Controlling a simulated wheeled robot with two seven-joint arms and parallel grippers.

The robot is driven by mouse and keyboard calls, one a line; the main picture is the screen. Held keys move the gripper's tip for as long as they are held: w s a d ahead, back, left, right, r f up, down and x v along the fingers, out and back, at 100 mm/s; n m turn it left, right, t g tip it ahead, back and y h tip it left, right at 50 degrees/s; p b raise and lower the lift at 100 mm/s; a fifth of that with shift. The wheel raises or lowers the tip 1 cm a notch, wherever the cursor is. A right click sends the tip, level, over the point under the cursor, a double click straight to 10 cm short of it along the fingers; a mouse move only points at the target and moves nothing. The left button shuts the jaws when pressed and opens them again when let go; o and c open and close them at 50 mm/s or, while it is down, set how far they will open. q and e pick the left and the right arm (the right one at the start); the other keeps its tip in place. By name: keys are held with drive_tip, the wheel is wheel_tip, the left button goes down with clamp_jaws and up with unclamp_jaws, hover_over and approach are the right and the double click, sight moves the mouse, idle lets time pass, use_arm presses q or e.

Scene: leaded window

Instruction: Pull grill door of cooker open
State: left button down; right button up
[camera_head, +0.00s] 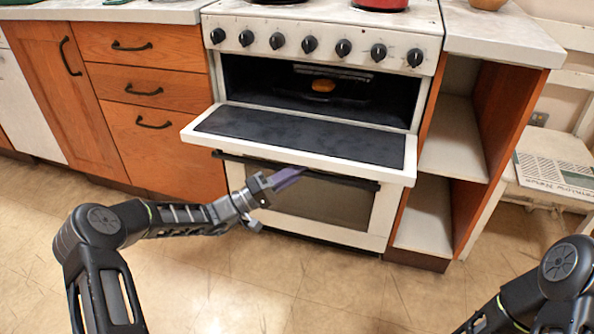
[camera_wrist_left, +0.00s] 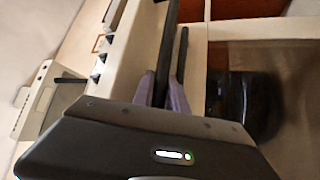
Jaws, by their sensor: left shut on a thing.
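The grill door (camera_head: 300,138) of the white cooker (camera_head: 330,14) is folded down to about level, its dark inner panel facing up and the grill cavity (camera_head: 322,88) open above it. My left gripper (camera_head: 288,178) is at the door's front edge, reaching in from below left. In the left wrist view, its purple fingers (camera_wrist_left: 164,92) are shut around a black bar handle (camera_wrist_left: 165,45); the door hides this grip in the head view. My right gripper is out of view; only part of my right arm shows at lower right.
The closed oven door (camera_head: 325,200) is below the grill door. Wooden drawers (camera_head: 145,90) stand at left, open shelves (camera_head: 455,135) at right. A red pot (camera_head: 380,5) is on the hob. A white chair (camera_head: 545,190) holds a newspaper. The floor (camera_head: 300,290) in front is clear.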

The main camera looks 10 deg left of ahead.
use_arm(q)
drive_tip(key=c, duration=1.3)
unclamp_jaws()
drive_tip(key=p+v, duration=0.2)
drive_tip(key=v, duration=0.5)
drive_tip(key=shift+s+a+f, duration=0.15)
drive_tip(key=shift+s+a, duration=0.1)
